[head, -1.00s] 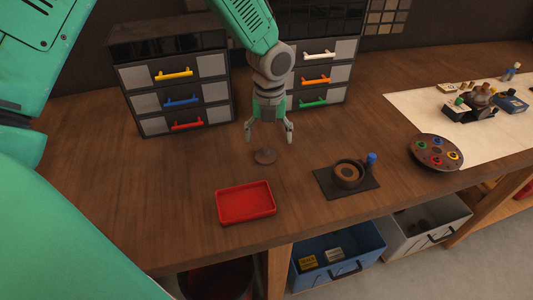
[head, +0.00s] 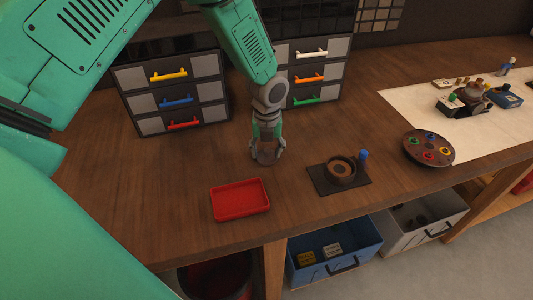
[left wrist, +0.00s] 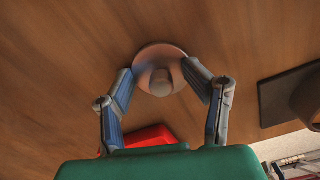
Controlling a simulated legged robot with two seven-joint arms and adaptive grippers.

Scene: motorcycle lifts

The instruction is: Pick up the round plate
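The round plate (head: 267,158), a small brown disc with a raised knob in its middle, lies flat on the wooden bench. It also shows in the left wrist view (left wrist: 145,59). My left gripper (head: 267,151) points down right over it. In the left wrist view the two fingers (left wrist: 157,73) are spread on either side of the plate, close to its edges, with the knob between them. Whether they touch the rim I cannot tell. My right gripper is in neither view.
A red tray (head: 240,200) lies in front of the plate. A black base with a round ring (head: 341,172) stands to the right, then a round disc with coloured parts (head: 428,149). Drawer cabinets (head: 168,90) stand behind. Bare bench lies left of the plate.

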